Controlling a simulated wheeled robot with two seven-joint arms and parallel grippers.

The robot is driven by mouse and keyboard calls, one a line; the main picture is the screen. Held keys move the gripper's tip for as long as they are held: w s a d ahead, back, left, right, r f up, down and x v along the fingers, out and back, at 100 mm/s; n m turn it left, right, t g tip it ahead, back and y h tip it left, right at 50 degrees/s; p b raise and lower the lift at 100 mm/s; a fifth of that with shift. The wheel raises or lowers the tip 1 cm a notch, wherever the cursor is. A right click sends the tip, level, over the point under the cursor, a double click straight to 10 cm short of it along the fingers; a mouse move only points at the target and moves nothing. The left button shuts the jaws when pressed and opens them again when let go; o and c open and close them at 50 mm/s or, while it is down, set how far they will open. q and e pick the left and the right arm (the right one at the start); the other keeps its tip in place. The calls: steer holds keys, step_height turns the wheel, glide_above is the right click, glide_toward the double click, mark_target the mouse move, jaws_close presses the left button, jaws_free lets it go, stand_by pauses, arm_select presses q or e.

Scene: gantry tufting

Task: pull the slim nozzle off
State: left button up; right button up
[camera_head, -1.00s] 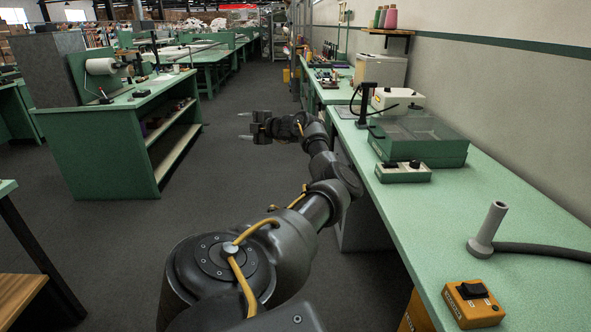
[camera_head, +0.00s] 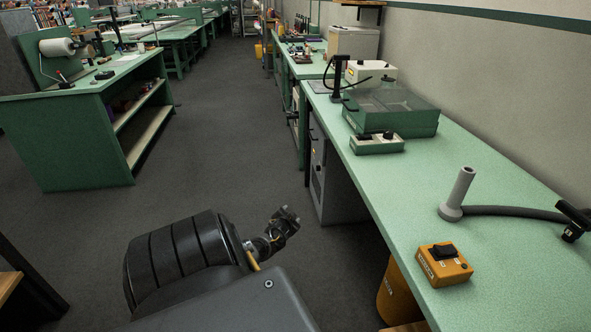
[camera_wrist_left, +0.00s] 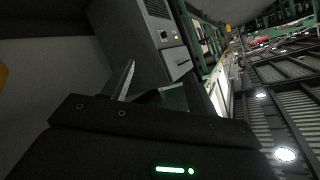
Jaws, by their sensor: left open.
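A grey upright tube with a flared foot (camera_head: 460,190), which looks like the slim nozzle, stands on the right part of the green bench (camera_head: 500,250). A dark hose (camera_head: 515,211) runs right from its foot. Whether the tube is one piece with the foot, I cannot tell. My left gripper (camera_head: 288,213) is low over the floor, left of the bench and well away from the nozzle. In the left wrist view my left gripper (camera_wrist_left: 146,86) is open and empty, with a grey cabinet (camera_wrist_left: 148,35) beyond it. My right gripper is not in view.
An orange switch box (camera_head: 443,265) sits near the bench's front edge, before the nozzle. A black fitting (camera_head: 574,220) is by the hose at the right edge. A green bin with a clear lid (camera_head: 395,110) and a control box (camera_head: 377,144) stand farther back. The aisle is clear.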

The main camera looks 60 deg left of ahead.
arm_select(q)
steer(key=s+d+f+m+g+h, duration=0.3)
steer(key=s+d+f, duration=0.7)
steer(key=s+f, duration=0.3)
steer(key=s+d+f+m+g+h, duration=0.2)
steer(key=s+d+f+g+h, duration=0.1)
steer(key=s+d+f, duration=1)
steer(key=s+d+f+h, duration=0.1)
steer(key=s+d, duration=0.2)
steer(key=d, duration=0.5)
steer(key=s+d+f+g+h, duration=0.1)
steer(key=s+d, duration=0.3)
steer(key=d, duration=0.5)
steer(key=s+d+f+h, duration=0.1)
steer(key=s+d+f, duration=0.2)
steer(key=d, duration=0.5)
steer(key=shift+s+d, duration=0.15)
steer(key=shift+c, duration=0.5)
